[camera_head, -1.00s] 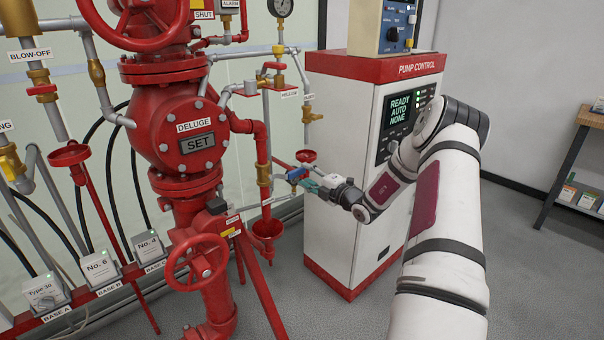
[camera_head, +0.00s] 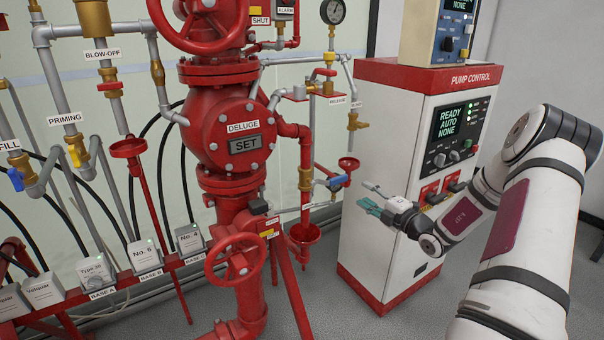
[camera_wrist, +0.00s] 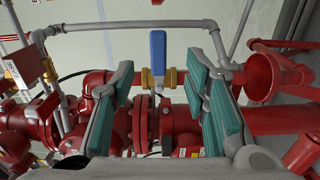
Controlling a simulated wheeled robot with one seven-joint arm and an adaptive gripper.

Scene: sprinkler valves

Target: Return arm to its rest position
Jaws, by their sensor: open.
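My gripper (camera_head: 370,198) is in the head view, in front of the white pump control cabinet's left edge. Its teal-padded fingers point left toward the red valve assembly, and nothing is between them. In the wrist view my gripper (camera_wrist: 165,105) shows both fingers spread wide. A blue-handled valve (camera_head: 335,181) sits to the left of the fingertips with a visible gap. In the wrist view the blue handle (camera_wrist: 158,50) appears between the fingers, farther off on its pipe. My white arm reaches in from the right of the head view.
The red deluge valve (camera_head: 228,135) reads SET, with a red handwheel (camera_head: 235,258) below. The pump control cabinet (camera_head: 385,235) stands close behind my gripper. Red drain cups (camera_head: 304,234) and pipes crowd the left. Grey floor (camera_head: 430,318) is open at the lower middle.

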